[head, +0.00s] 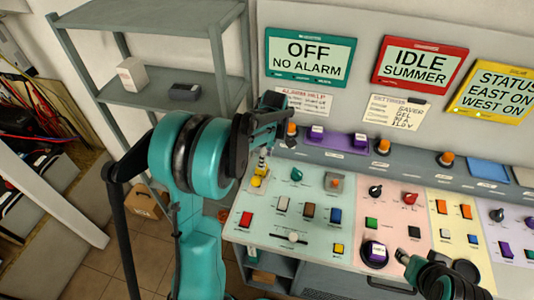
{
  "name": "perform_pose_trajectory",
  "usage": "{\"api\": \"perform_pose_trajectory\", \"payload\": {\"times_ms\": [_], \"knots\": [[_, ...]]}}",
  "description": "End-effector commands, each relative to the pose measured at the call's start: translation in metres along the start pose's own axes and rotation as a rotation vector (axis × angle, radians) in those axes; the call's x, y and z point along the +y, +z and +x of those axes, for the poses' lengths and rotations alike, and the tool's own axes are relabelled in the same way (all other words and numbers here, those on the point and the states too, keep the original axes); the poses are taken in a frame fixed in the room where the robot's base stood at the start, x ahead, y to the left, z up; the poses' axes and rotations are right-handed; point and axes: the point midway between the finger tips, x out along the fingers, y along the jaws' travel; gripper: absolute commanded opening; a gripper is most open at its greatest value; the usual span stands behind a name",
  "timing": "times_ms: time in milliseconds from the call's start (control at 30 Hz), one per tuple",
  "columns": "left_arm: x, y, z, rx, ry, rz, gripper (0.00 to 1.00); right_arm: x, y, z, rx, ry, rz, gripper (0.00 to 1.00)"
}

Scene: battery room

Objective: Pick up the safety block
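No label that I can read names the safety block, so I cannot tell which block it is. A purple block with a white label (375,252) sits in a dark round seat on the console, left of my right gripper (405,262). Two similar purple blocks (316,133) (360,141) stand on a purple strip on the ledge. My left gripper (268,120) is above the console's left end, over a yellow piece (260,177). Its fingers are dark and partly hidden by my arm. My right gripper shows only partly at the lower right; its opening is unclear.
The sloping console (262,222) carries many coloured buttons and knobs. Orange-topped knobs (383,147) stand along the ledge behind. Signs reading OFF (310,54) and IDLE (420,66) hang above. A grey shelf (160,97) with a pale box (132,75) stands at the left.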

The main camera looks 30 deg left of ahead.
Motion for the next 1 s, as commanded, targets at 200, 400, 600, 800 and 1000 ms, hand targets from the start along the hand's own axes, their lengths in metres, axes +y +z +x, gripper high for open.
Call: {"api": "perform_pose_trajectory", "payload": {"times_ms": [200, 400, 600, 800, 1000], "knots": [[0.007, -0.007, 0.016, 0.006, -0.035, -0.097, 0.47, 0.0, -0.004, -0.006, 0.0, 0.0, 0.0, 0.4], [0.006, -0.008, 0.038, 0.006, -0.034, -0.098, 0.47, 0.0, -0.001, -0.001, 0.0, 0.0, 0.0, 0.4], [0.008, -0.011, 0.064, 0.006, -0.034, -0.097, 0.47, 0.0, 0.003, 0.004, 0.0, 0.0, 0.0, 0.4], [0.007, -0.012, 0.086, 0.006, -0.033, -0.095, 0.47, 0.0, 0.006, 0.008, 0.0, 0.0, 0.0, 0.4], [0.007, -0.012, 0.086, 0.005, -0.033, -0.095, 0.44, 0.0, 0.005, 0.007, 0.0, 0.0, 0.0, 0.4]]}}
